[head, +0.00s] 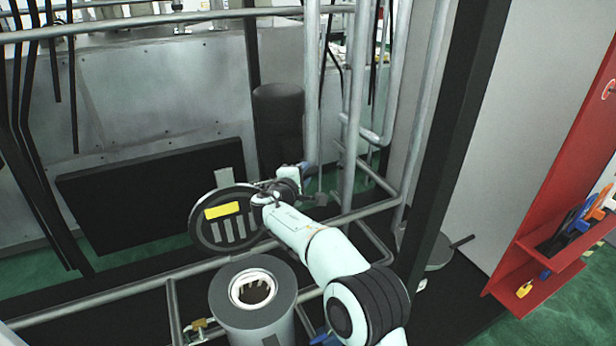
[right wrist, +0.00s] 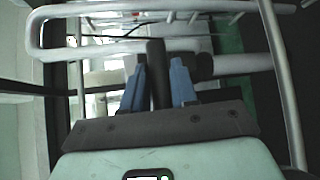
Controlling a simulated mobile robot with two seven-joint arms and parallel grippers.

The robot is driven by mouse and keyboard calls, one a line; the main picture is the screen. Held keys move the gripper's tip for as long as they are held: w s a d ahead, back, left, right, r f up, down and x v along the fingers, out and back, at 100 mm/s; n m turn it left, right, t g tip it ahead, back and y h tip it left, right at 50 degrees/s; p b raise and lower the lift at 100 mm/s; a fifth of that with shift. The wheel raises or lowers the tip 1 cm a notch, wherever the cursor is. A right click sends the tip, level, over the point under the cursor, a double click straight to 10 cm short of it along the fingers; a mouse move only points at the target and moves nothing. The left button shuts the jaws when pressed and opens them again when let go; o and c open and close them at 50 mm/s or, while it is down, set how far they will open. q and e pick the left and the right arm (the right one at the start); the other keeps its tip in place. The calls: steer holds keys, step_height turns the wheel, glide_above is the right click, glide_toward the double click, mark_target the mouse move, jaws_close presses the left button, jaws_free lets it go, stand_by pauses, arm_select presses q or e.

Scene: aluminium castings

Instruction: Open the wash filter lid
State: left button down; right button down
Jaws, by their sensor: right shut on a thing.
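The wash filter lid (head: 243,204) is a round dark disc with a yellow label and pale stripes. In the head view it stands tilted up, behind and left of the filter housing (head: 228,300). The housing is a grey upright cylinder, and its white-rimmed round opening shows uncovered. My right gripper (head: 294,182) is at the right edge of the lid. In the right wrist view its blue fingers (right wrist: 160,88) are closed around a dark bar (right wrist: 157,60), which appears to be the lid's handle. The exact contact is partly hidden in the head view. My left gripper is not in view.
Metal pipes (head: 352,110) rise behind and right of my right gripper. A horizontal rail (head: 130,294) runs beside the housing. A black upright post (head: 462,130) and a red rack (head: 545,225) with tools stand at the right. A dark panel (head: 140,200) stands behind the lid.

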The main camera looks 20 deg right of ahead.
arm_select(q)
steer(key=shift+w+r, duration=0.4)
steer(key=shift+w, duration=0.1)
arm_select(e)
steer(key=shift+w+r, duration=0.1)
steer(key=shift+w, duration=0.5)
steer(key=shift+g, duration=0.3)
steer(key=c, duration=1)
jaws_free()
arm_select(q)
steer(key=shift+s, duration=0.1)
arm_select(e)
steer(key=shift+s, duration=0.1)
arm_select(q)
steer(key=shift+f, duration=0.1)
arm_select(e)
steer(key=shift+a, duration=0.15)
steer(key=shift+s+a, duration=0.2)
steer(key=shift+a, duration=0.05)
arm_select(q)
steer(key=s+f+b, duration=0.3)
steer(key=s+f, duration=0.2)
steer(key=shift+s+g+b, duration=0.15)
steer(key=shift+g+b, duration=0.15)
arm_select(e)
steer(key=shift+v, duration=6.35)
